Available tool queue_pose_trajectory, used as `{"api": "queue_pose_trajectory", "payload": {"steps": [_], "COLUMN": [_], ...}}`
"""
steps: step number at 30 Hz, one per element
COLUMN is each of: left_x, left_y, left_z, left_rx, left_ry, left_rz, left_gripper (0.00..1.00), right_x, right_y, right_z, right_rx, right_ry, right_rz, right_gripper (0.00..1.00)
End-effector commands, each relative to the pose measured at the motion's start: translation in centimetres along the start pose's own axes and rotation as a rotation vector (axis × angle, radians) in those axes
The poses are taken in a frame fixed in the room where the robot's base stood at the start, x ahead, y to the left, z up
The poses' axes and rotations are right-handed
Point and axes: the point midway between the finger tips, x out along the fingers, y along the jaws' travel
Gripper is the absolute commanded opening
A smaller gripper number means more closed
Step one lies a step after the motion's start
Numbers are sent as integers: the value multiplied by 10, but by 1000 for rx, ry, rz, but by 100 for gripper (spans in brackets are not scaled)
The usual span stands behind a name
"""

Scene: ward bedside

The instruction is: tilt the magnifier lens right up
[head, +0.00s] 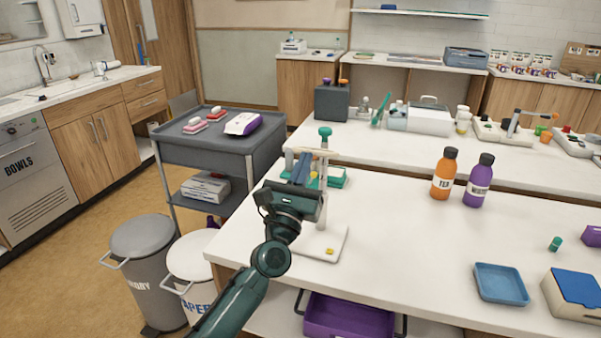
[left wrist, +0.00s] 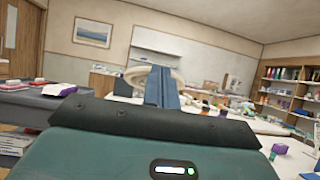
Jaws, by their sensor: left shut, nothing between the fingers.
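The magnifier (head: 325,243) stands near the left end of the front white counter, with a flat white base, an upright post and a green knob at the top. My left gripper (head: 302,168) is in front of its post, with blue fingers shut and nothing between them. My right gripper is not in view.
An orange bottle (head: 444,175) and a purple bottle (head: 478,181) stand right of the magnifier. A blue tray (head: 501,284) lies nearer. A grey cart (head: 205,150) and two bins (head: 144,262) are left of the counter. The counter between magnifier and bottles is clear.

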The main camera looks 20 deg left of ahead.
Motion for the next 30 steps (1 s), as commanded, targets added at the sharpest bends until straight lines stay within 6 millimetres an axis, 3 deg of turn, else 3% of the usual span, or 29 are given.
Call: {"api": "queue_pose_trajectory", "payload": {"steps": [12,30], "left_x": [29,37], "left_y": [0,0], "left_z": [24,28], "left_rx": [-1,-1], "left_ry": [-1,0], "left_rz": [1,0], "left_gripper": [0,0], "right_x": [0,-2], "right_y": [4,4], "right_z": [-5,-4], "right_rx": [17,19], "right_ry": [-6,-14], "right_rz": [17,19], "right_gripper": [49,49]}}
